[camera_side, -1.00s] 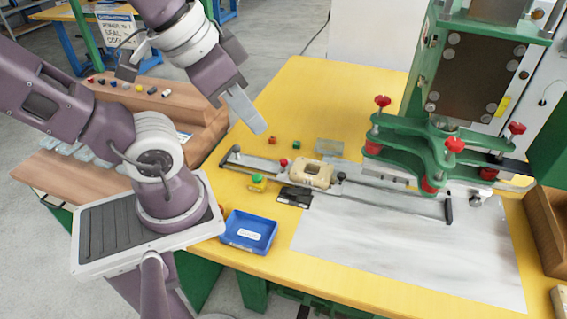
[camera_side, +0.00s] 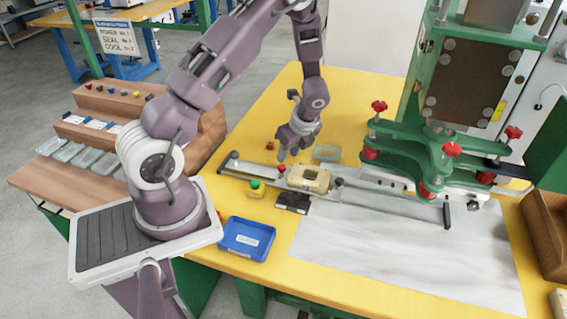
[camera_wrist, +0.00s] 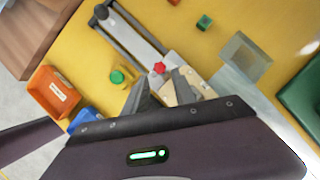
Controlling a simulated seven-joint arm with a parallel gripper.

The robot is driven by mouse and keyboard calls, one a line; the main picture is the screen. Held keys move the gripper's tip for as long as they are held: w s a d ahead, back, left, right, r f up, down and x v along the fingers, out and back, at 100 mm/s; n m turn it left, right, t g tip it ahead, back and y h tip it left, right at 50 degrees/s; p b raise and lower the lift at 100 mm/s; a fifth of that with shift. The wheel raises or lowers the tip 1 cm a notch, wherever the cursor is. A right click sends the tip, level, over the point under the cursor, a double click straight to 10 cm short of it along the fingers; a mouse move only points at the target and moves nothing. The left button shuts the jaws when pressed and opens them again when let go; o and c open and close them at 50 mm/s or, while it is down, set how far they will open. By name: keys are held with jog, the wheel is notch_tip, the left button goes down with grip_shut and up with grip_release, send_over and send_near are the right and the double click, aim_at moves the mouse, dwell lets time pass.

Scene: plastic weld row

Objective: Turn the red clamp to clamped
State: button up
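A small red clamp knob (camera_side: 282,169) stands on the grey rail fixture (camera_side: 240,169), just left of the cream block (camera_side: 309,178). In the wrist view the red knob (camera_wrist: 158,68) looks star-shaped and lies just beyond and between my fingertips. The cream block shows partly behind the right finger. My gripper (camera_side: 284,155) points down above the knob. In the wrist view my gripper (camera_wrist: 162,82) has its two fingers apart with nothing between them. They appear above the knob, not touching it. Whether the clamp is clamped cannot be told.
A green-topped yellow button box (camera_side: 255,187) and a blue tray (camera_side: 248,237) stand in front. A red cube (camera_side: 269,146) and a clear block (camera_side: 326,153) lie behind the rail. The green press (camera_side: 420,150) with red knobs stands to the right. An orange tray (camera_wrist: 52,90) shows in the wrist view.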

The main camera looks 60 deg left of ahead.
aim_at(282, 166)
jog(key=x, duration=0.6)
jog(key=shift+f, duration=0.1)
grip_shut()
jog(key=n, duration=0.2)
jog(key=n+g, duration=0.1)
jog(key=n, duration=0.1)
jog(key=shift+w+g+h, duration=0.1)
jog(key=shift+g+h, duration=0.2)
jog(key=n, duration=0.2)
jog(key=n+g+h, duration=0.1)
jog(key=n, duration=0.1)
jog(key=shift+w+a+n, duration=0.1)
jog(key=shift+a+n, duration=0.1)
jog(key=shift+n, duration=0.1)
jog(key=n+h, duration=0.1)
jog(key=n, duration=0.2)
jog(key=shift+a+n+g, duration=0.1)
jog(key=shift+n+g, duration=0.2)
jog(key=shift+g, duration=0.1)
jog(key=shift+w+a+n+h, duration=0.15)
jog(key=shift+n+h, duration=0.85)
jog(key=shift+n, duration=1.3)
